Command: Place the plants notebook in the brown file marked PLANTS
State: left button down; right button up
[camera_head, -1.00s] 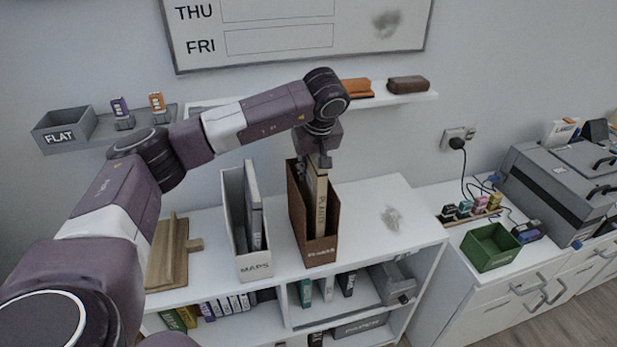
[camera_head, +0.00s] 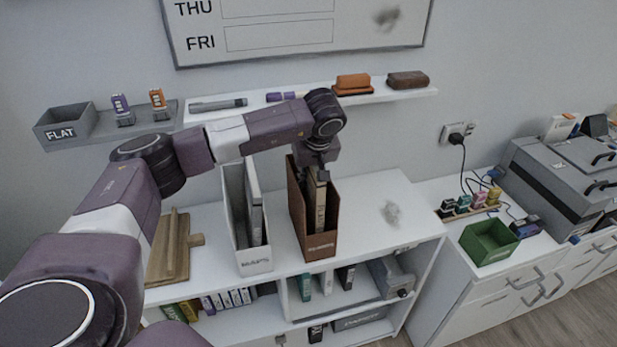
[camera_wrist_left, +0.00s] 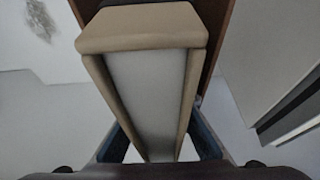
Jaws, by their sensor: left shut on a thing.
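The brown file marked PLANTS (camera_head: 322,246) stands upright on the white desk, open at the top; its label is small and blurred. The tan plants notebook (camera_head: 320,205) is upright inside it, its lettered spine facing front. My left gripper (camera_head: 318,176) is over the file's opening, shut on the upper part of the notebook. In the left wrist view the notebook (camera_wrist_left: 145,28) lies between the fingers, with the brown file wall (camera_wrist_left: 222,30) close beside it. My right gripper is not in view.
A white file marked MAPS (camera_head: 254,262) with a grey binder stands left of the brown file. A wooden stand (camera_head: 170,250) is further left. Desk space right of the brown file is clear. A wall shelf (camera_head: 240,113) with pens and cases runs behind.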

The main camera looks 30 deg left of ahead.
pick_arm(q)
jog(key=shift+f, duration=0.15)
jog(key=c, duration=2.2)
grip_release()
jog(key=shift+o, duration=0.4)
jog(key=shift+s, duration=0.1)
jog(key=shift+r+p, duration=0.3)
jog(key=shift+r, duration=0.15)
jog(key=b+v, duration=0.2)
jog(key=v, duration=1)
jog(key=shift+r, duration=0.2)
jog(key=shift+f, duration=0.1)
